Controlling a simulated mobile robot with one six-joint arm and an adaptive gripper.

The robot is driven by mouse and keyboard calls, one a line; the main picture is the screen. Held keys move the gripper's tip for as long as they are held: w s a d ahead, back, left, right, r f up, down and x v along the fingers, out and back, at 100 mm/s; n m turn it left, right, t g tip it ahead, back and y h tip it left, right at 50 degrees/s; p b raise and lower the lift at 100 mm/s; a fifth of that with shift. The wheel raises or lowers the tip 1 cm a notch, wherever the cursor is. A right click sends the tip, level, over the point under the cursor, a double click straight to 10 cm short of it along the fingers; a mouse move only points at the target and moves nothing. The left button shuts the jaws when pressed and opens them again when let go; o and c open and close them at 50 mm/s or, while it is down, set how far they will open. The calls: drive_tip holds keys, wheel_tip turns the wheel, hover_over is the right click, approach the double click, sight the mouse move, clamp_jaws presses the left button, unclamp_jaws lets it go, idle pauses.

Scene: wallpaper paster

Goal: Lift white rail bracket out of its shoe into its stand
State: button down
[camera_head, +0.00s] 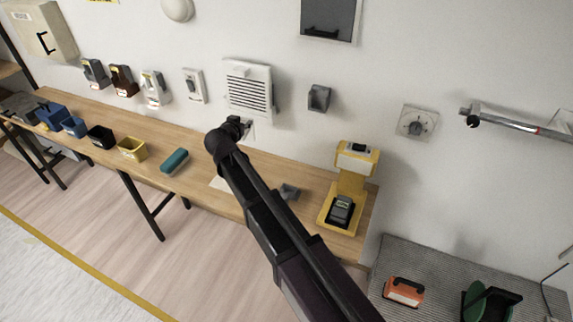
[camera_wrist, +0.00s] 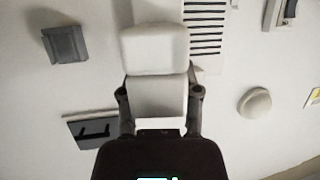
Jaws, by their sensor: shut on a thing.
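A white bracket (camera_wrist: 155,50) is between the two fingers of my gripper (camera_wrist: 160,96) in the wrist view, and the gripper is shut on it. Its rounded block end points away from the palm. In the head view my gripper (camera_head: 240,124) is close to the wall, just below the louvred vent, and my arm hides most of what it holds. A grey wall shoe (camera_head: 319,97) is right of the vent; it also shows in the wrist view (camera_wrist: 65,45). I cannot tell which item is the bracket's stand.
The wooden bench (camera_head: 215,162) runs along the wall. It carries a teal block (camera_head: 174,161), a yellow bin (camera_head: 132,148), a small grey piece (camera_head: 290,192) and a yellow stand (camera_head: 351,184). The vent (camera_head: 249,87) and a wall rail (camera_head: 510,121) stick out from the wall.

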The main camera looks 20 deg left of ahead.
drive_tip(key=w+d+f+m+h+b, duration=0.2)
drive_tip(key=d+f+b, duration=1.2)
drive_tip(key=f+b, duration=0.2)
drive_tip(key=shift+w+f+h, duration=0.2)
drive_tip(key=shift+h, duration=0.2)
drive_tip(key=shift+f+b, duration=2.85)
drive_tip(key=shift+b, duration=0.15)
drive_tip(key=shift+f+b, duration=2)
drive_tip(key=shift+f, duration=0.05)
drive_tip(key=shift+c, duration=1.1)
unclamp_jaws()
drive_tip(key=shift+r, duration=0.25)
